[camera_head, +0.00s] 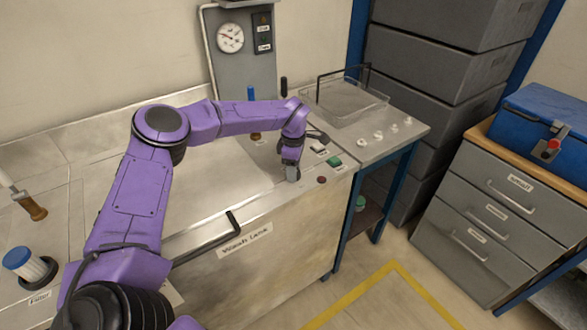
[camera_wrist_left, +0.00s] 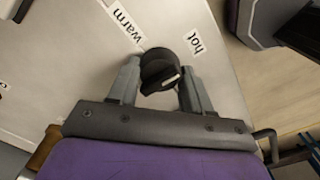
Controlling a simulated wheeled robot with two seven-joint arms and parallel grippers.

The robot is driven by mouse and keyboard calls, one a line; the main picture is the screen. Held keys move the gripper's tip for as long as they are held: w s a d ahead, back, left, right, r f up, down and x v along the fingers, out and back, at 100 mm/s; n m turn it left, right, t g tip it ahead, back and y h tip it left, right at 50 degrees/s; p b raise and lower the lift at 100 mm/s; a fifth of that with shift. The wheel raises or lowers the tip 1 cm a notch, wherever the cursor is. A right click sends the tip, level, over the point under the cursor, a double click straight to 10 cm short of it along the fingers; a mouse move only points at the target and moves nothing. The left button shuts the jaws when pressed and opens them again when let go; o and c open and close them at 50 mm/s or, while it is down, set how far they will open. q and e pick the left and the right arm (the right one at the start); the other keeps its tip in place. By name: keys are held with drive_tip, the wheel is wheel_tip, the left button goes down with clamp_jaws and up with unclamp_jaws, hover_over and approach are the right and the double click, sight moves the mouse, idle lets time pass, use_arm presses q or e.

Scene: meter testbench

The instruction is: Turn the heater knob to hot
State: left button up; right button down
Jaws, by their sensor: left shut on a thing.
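The heater knob (camera_wrist_left: 158,66) is a round black knob with a pale line across its grip, on a light metal panel. In the wrist view the label "warm" (camera_wrist_left: 126,22) is up and left of it, and the label "hot" (camera_wrist_left: 195,43) is up and right. I cannot tell which label the knob points to. My left gripper (camera_wrist_left: 160,84) has a finger on each side of the knob and is shut on it. In the head view the left gripper (camera_head: 291,172) points down at the front right of the tank top, and it hides the knob. My right gripper is not in view.
The tank front (camera_head: 270,238) reads "Wash tank" and has a black handle bar (camera_head: 205,243). Green (camera_head: 334,161) and dark red (camera_head: 322,180) buttons sit just right of the gripper. A gauge panel (camera_head: 240,60) rises behind.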

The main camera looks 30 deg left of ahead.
use_arm(q)
drive_tip(key=shift+s+f, duration=0.2)
drive_tip(key=shift+f, duration=0.1)
drive_tip(key=o, duration=1)
drive_tip(key=shift+w, duration=0.1)
drive_tip(key=shift+o, duration=0.2)
drive_tip(key=shift+r, duration=0.1)
drive_tip(key=shift+w+r, duration=0.1)
drive_tip(key=shift+r, duration=0.2)
wheel_tip(320, 180, up, 10)
drive_tip(key=shift+f+b, duration=0.1)
drive_tip(key=shift+b, duration=0.95)
drive_tip(key=shift+a, duration=0.1)
